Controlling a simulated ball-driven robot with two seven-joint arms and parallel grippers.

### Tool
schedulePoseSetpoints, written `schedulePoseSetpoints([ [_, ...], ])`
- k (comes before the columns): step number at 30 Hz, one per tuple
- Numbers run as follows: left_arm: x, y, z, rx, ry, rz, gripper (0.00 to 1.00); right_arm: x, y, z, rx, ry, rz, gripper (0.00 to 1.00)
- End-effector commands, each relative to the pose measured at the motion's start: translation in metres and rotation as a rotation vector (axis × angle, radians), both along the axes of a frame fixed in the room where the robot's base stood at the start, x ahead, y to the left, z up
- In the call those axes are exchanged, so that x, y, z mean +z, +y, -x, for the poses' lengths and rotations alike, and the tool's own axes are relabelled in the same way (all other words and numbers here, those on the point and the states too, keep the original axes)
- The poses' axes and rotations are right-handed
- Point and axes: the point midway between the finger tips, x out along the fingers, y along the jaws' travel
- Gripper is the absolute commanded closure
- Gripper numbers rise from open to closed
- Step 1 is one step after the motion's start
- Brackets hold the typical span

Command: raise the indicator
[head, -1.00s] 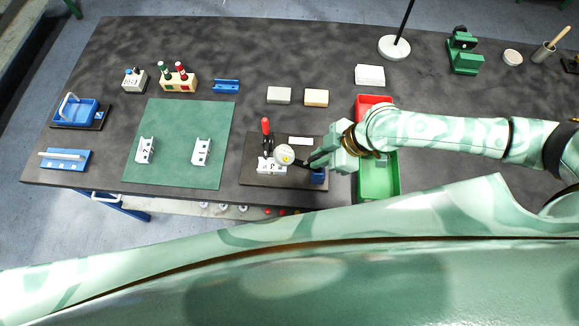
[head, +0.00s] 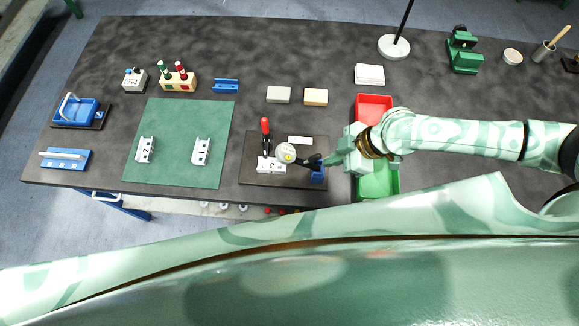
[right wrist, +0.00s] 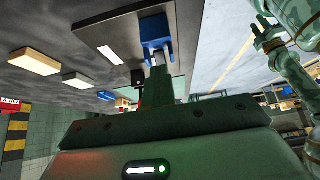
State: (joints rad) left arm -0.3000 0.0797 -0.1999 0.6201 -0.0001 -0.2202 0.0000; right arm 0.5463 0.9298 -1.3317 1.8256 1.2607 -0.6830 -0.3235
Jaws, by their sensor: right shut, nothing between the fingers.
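The indicator (head: 285,153) is a round white dial gauge with a yellow centre. It sits above a metal part (head: 270,165) on a dark fixture plate (head: 255,180). A dark arm joins it to a blue stand (head: 318,173) at the plate's right. A red-handled clamp (head: 265,127) stands behind the part. My right gripper (head: 331,160) is shut and empty, just right of the indicator's arm and near the blue stand; whether it touches cannot be told. In the right wrist view its fingers (right wrist: 164,82) point at the blue stand (right wrist: 155,30). A green hand, likely my left gripper (right wrist: 268,38), shows there, its jaws unclear.
A red bin (head: 373,106) and a green bin (head: 378,184) lie under and beside my right forearm. A green mat (head: 180,125) with two metal brackets lies left of the fixture. Two small blocks (head: 279,95) lie behind it. The bench between mat and fixture is clear.

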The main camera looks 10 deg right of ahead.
Motion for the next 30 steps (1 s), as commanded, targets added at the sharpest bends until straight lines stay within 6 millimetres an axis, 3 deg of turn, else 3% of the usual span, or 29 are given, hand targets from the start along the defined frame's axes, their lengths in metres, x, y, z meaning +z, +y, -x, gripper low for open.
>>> schedulePoseSetpoints([
  [18, -0.010, 0.000, 0.001, 0.000, 0.003, 0.000, 0.67, -0.015, -0.016, 0.005, -0.002, 0.001, 0.000, 1.00],
  [29, -0.009, 0.000, 0.001, 0.000, 0.003, 0.000, 0.67, -0.014, -0.016, 0.005, -0.001, 0.000, -0.001, 1.00],
  [30, -0.009, 0.000, 0.001, 0.000, 0.003, 0.000, 0.67, -0.014, -0.016, 0.005, -0.001, 0.000, -0.001, 0.96],
])
